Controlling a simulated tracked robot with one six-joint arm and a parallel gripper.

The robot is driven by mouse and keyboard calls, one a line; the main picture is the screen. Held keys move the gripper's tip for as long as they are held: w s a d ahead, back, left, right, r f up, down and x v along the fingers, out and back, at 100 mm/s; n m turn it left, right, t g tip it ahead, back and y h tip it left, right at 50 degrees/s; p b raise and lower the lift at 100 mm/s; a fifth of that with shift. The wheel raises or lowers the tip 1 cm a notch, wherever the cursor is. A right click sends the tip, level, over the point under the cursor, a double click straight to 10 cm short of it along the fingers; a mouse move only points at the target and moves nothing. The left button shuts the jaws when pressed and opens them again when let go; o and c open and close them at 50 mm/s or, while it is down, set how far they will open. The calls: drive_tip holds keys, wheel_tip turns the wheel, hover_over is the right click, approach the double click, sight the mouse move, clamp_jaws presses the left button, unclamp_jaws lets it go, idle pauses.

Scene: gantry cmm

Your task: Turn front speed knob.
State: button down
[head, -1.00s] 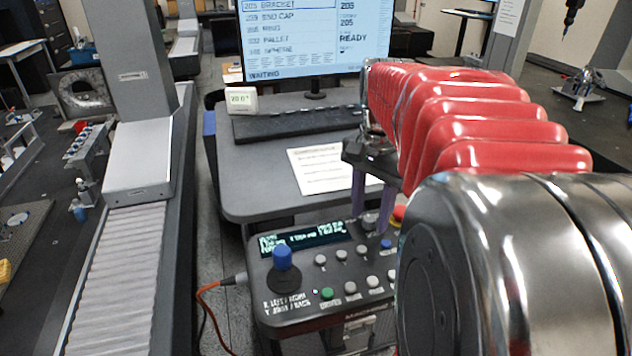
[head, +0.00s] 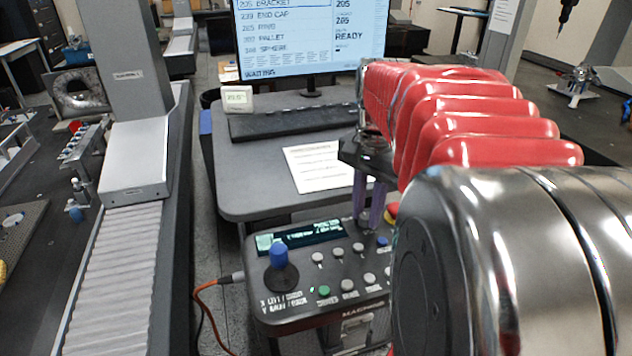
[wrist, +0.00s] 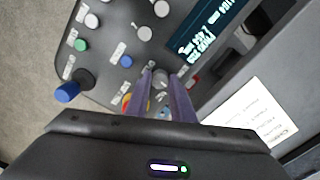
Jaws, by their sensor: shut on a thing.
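The control panel (head: 335,318) is a dark sloped box with a lit display (head: 312,237), a blue-topped joystick (head: 278,256) and several round buttons. My gripper (head: 366,218) points down at the panel just right of the display, its two purple fingers close together. In the wrist view, a small grey knob (wrist: 160,78) sits between the fingertips (wrist: 163,82), and my gripper is shut on it. The fingers and arm hide much of the knob in the head view, and its pointer mark cannot be read.
A red and yellow button (head: 391,210) lies close right of the fingers. A blue button (head: 382,241) is just in front of them. Behind the panel is a grey desk (head: 250,190) with a paper sheet (head: 318,168), keyboard and monitor (head: 310,40).

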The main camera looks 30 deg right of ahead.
sight(366, 215)
drive_tip(key=shift+n, duration=0.4)
drive_tip(key=n, duration=0.9)
idle(0.4)
drive_tip(key=c, duration=1.5)
unclamp_jaws()
drive_tip(key=shift+c, duration=0.2)
wheel_tip(366, 215, up, 14)
drive_tip(key=shift+f, duration=0.1)
